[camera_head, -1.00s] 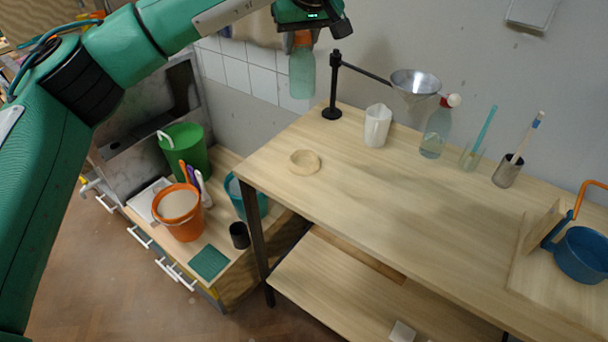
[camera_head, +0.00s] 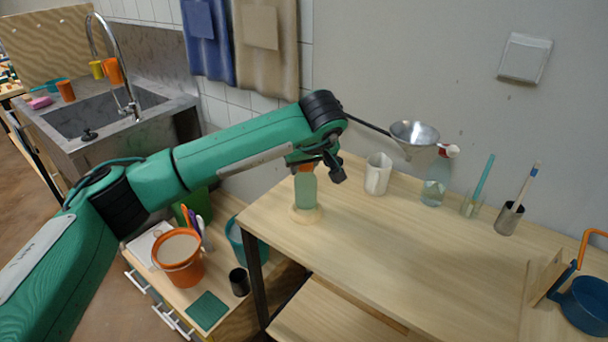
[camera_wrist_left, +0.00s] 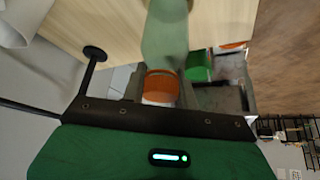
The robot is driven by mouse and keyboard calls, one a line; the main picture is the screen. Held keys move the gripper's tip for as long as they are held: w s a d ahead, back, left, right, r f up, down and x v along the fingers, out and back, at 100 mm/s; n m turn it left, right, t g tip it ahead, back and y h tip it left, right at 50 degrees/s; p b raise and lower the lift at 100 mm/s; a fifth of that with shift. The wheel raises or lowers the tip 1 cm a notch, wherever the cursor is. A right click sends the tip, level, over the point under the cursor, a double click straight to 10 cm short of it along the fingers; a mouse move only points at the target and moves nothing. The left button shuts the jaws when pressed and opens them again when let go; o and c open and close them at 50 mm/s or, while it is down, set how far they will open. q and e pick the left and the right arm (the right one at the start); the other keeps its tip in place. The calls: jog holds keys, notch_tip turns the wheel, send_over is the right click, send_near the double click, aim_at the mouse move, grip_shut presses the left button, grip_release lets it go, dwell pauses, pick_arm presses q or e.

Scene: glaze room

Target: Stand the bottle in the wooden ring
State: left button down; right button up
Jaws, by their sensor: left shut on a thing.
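A pale green, see-through bottle (camera_head: 306,192) with an orange cap hangs upright below my left gripper (camera_head: 307,167), which is shut on its cap end. The wooden ring (camera_head: 307,219) lies on the table near its left edge. The bottle's lower end overlaps the ring in the head view; I cannot tell whether it is inside or just above it. My right gripper is not in view.
A white jug (camera_head: 378,174), a metal funnel (camera_head: 414,134) on a stand, a clear bottle (camera_head: 435,185) and brush holders stand along the back. An orange bucket (camera_head: 180,258) is on the lower cabinet at left. The table's middle (camera_head: 400,245) is clear.

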aim_at(304, 176)
pick_arm(q)
notch_tip(304, 176, down, 3)
jog(key=shift+r, duration=0.15)
jog(key=shift+f, duration=0.25)
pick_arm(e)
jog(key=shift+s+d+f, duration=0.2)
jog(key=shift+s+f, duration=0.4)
pick_arm(q)
jog(key=c, duration=1.1)
grip_release()
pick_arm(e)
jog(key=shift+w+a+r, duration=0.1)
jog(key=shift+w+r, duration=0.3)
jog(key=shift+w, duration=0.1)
pick_arm(q)
jog(key=shift+r, duration=0.1)
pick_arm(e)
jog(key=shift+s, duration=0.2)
